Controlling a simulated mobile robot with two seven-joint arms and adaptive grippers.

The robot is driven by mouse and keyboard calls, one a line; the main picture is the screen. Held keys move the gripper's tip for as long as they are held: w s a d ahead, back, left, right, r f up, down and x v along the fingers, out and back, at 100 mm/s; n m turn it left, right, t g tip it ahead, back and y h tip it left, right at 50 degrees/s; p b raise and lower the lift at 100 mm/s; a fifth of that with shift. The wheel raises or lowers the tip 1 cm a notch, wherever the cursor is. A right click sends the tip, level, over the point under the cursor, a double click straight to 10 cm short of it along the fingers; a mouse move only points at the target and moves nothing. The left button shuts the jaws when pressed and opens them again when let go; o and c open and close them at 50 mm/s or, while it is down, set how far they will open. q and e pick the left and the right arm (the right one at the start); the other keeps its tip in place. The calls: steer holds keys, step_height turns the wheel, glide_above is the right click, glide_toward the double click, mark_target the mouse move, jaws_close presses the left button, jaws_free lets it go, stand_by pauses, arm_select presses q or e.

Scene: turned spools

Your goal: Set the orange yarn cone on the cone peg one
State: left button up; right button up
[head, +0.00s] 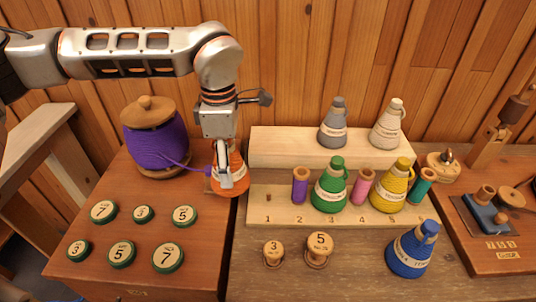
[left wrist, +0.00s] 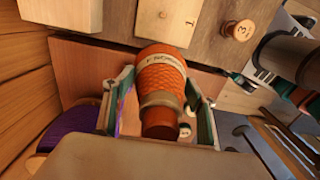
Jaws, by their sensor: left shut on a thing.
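My left gripper (head: 226,172) is shut on the orange yarn cone (head: 237,181), which hangs just left of the pale numbered board. In the left wrist view, the orange cone (left wrist: 162,75) sits between the two fingers of the gripper (left wrist: 158,92), its narrow brown tip toward the camera. The numbered board (head: 285,208) has place 1 at its left end, with no spool or cone standing there.
On the board stand a purple spool (head: 300,186), green cone (head: 330,187), pink spool (head: 361,187), yellow cone (head: 392,187) and teal spool (head: 423,189). Grey (head: 333,124) and cream (head: 388,126) cones stand behind. A blue cone (head: 411,252) is in front.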

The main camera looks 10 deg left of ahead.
arm_select(q)
steer(key=n, duration=0.2)
steer(key=d+n, duration=0.1)
steer(key=n, duration=0.1)
steer(key=shift+w+d+r+p, duration=0.1)
steer(key=shift+w+r+p, duration=0.3)
steer(key=n, duration=0.2)
steer(key=shift+w+d+r+n, duration=0.1)
steer(key=shift+w+d+n, duration=0.15)
steer(key=shift+d+n, duration=0.15)
steer(key=n, duration=0.1)
steer(key=n+p, duration=0.1)
steer(key=d+n, duration=0.1)
steer(key=n, duration=0.1)
steer(key=shift+w+r, duration=0.1)
steer(key=shift+w, duration=0.15)
steer(key=d+n+p, duration=0.1)
steer(key=d+n, duration=0.1)
steer(key=n, duration=0.4)
steer(key=w+d+n+p, duration=0.1)
steer(key=n, duration=0.5)
steer(key=d+n+p, duration=0.2)
steer(key=n, duration=0.5)
steer(key=shift+w+d+f, duration=0.3)
steer(key=shift+f, duration=0.05)
arm_select(e)
steer(key=r, duration=0.4)
steer(key=shift+s+a+r, duration=0.3)
steer(key=shift+a+r, duration=0.05)
steer(key=shift+a, duration=0.05)
